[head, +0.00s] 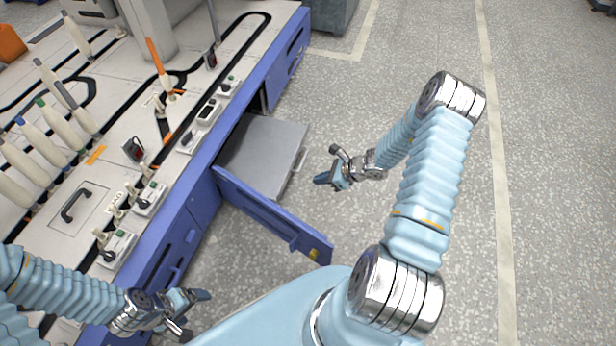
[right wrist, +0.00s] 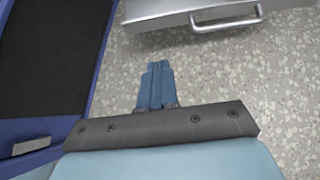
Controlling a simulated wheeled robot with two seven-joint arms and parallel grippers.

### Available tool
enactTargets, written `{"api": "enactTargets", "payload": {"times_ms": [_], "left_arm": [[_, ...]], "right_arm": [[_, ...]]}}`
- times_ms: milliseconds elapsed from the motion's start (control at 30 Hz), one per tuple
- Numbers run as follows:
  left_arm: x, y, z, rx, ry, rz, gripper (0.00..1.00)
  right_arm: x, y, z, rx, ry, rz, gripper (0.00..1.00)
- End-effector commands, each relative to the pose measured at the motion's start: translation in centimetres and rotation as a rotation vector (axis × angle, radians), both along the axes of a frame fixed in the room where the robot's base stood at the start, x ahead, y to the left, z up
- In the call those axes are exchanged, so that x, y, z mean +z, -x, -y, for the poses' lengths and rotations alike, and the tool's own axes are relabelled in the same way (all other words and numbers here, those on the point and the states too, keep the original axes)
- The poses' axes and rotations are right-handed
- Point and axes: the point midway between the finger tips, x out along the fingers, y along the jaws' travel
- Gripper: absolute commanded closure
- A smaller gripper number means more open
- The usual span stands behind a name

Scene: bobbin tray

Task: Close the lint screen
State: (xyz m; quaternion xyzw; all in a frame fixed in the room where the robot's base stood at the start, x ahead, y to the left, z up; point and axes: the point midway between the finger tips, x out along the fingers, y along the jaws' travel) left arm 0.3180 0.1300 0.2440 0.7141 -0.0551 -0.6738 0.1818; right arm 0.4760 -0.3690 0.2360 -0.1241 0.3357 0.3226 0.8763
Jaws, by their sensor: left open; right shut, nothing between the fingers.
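A flat grey drawer-like panel (head: 262,152) with a bar handle (head: 300,160) sticks out of the blue machine front. Its edge and handle also show at the top of the right wrist view (right wrist: 190,12). A blue hinged door (head: 265,212) stands swung open in front of it; its dark inner face (right wrist: 55,55) shows in the right wrist view. I cannot tell which of these is the lint screen. My right gripper (head: 322,179) is shut and empty, right of the drawer handle and apart from both. My left gripper (head: 197,308) is open and empty, lower left of the door.
The machine top (head: 115,110) holds white bobbins, switch boxes and an orange-tipped rod. A grey box (head: 328,14) stands on the floor at the back. The speckled floor right of the door and drawer is clear apart from my right arm.

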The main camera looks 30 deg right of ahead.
Motion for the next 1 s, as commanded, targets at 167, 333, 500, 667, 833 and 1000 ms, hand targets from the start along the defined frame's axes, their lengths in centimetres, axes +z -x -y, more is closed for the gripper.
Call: {"api": "enactTargets", "payload": {"times_ms": [167, 333, 500, 667, 833, 1000], "left_arm": [[-0.6, 0.0, 0.0, 0.000, 0.001, -0.001, 0.16], [-1.0, 0.0, 0.1, -0.002, 0.002, -0.001, 0.16], [-1.0, 0.0, 0.1, -0.002, 0.002, -0.002, 0.16], [-1.0, 0.0, 0.1, -0.002, 0.002, -0.002, 0.16], [-1.0, 0.0, 0.1, -0.002, 0.002, -0.002, 0.16], [-1.0, 0.0, 0.1, -0.002, 0.002, -0.002, 0.16]], "right_arm": [[-2.7, -2.1, -2.0, 0.003, -0.003, -0.001, 1.00], [-5.2, -4.2, -3.7, 0.002, -0.002, -0.001, 1.00], [-5.5, -6.2, -5.4, 0.003, 0.000, 0.000, 1.00], [-5.5, -7.3, -6.3, 0.002, 0.000, 0.000, 1.00], [-5.5, -7.7, -6.6, 0.001, 0.000, -0.002, 1.00], [-5.5, -7.7, -6.6, 0.001, 0.000, -0.001, 1.00]]}}
